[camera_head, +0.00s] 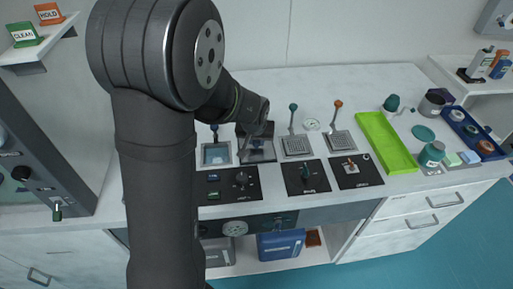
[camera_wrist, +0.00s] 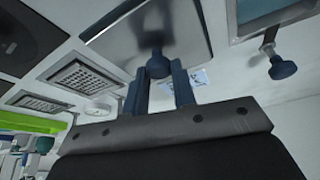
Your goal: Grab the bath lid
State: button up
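The bath lid is a metal plate (camera_wrist: 115,25) with a dark round knob (camera_wrist: 157,65), seen in the wrist view. In the camera_head view the metal unit (camera_head: 258,155) lies below the end of my arm, partly hidden by it. My gripper (camera_wrist: 160,70) has its two blue-grey fingers on either side of the knob, with the tips close to it. Whether they press on the knob or stand slightly apart from it is not clear.
An open basin (camera_head: 215,154) lies left of the metal unit. Two grille plates (camera_head: 296,145) with levers stand to the right, then a bright green tray (camera_head: 385,143). Control panels with knobs (camera_head: 241,178) line the front edge. A blue-grey knob (camera_wrist: 282,68) shows right of my gripper.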

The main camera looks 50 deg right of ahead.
grip_shut()
jog(key=shift+r, duration=0.15)
